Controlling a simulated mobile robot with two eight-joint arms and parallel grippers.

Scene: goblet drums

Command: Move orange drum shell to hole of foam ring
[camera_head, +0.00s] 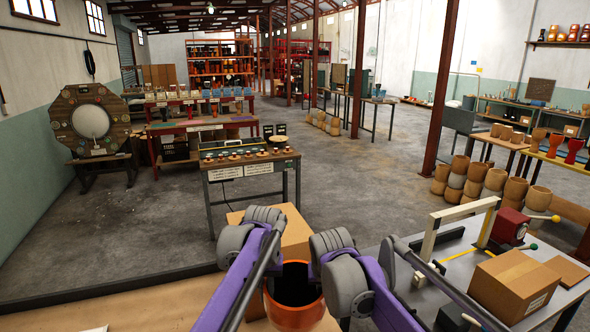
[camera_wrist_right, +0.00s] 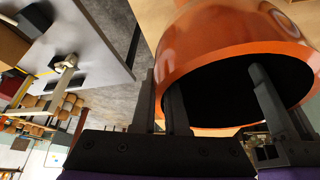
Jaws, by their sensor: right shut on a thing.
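The orange drum shell (camera_head: 296,315) shows at the bottom middle of the head view, between my two purple arms, with its dark open mouth facing up. In the right wrist view its glossy orange wall (camera_wrist_right: 225,45) fills the upper right, above the dark opening. My right gripper (camera_wrist_right: 215,90) is shut on the shell at its rim; a dark finger shows against the opening. In the head view, my right arm's links cover the right side of the shell. My left arm is at the left of the shell, but its gripper tips are hidden. I cannot make out the foam ring.
A cardboard box (camera_head: 295,238) stands just behind the shell. A tan worktop (camera_head: 120,308) runs along the lower left. At the right, a grey table (camera_head: 455,262) holds a white frame, a red device and another cardboard box (camera_head: 514,286). Open concrete floor lies beyond.

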